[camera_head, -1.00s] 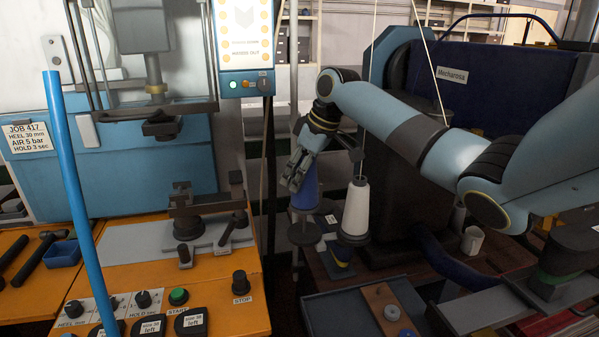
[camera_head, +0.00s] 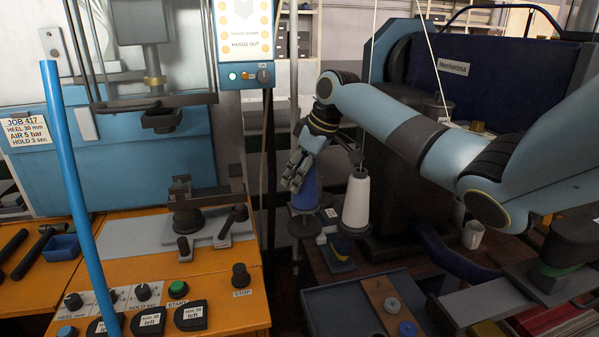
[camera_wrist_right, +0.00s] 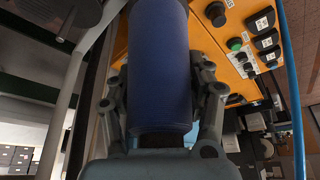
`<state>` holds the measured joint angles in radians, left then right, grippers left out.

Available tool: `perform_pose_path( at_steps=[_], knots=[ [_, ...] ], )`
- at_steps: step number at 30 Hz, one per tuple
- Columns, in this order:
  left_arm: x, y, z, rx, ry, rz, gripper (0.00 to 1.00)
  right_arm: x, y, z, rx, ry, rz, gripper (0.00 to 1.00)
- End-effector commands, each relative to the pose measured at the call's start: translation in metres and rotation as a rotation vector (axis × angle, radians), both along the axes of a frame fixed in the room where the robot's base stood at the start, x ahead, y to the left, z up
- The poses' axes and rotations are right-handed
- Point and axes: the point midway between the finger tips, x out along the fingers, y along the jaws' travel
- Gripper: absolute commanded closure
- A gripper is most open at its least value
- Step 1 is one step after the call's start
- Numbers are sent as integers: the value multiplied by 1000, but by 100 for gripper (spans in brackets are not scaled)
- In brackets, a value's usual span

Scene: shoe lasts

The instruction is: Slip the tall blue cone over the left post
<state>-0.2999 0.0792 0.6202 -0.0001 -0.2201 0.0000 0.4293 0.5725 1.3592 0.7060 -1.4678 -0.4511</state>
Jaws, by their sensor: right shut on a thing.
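My right gripper (camera_head: 297,178) is shut on the tall blue cone (camera_head: 305,195), which hangs upright below the fingers. In the right wrist view the blue cone (camera_wrist_right: 158,70) fills the space between the two fingers (camera_wrist_right: 160,105). In the head view the cone's lower end is just above the dark round base (camera_head: 304,228) of the left post. The post's shaft is hidden, so I cannot tell how far the cone is around it. My left gripper is not in view.
A white cone (camera_head: 356,203) stands just right of the blue one, with a thread rising from it. A small dark blue and yellow item (camera_head: 340,247) sits below. A white mug (camera_head: 473,235) is farther right. The orange press bench (camera_head: 200,265) is at left.

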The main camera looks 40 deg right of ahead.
Motion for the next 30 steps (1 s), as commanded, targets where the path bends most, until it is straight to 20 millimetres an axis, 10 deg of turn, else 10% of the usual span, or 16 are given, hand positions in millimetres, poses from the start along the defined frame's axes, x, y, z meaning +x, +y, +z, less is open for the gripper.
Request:
perform_pose_path(
  at_steps=[30],
  knots=[
    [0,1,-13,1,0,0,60,0,0,-31,0,-1,0,89]
  ],
)
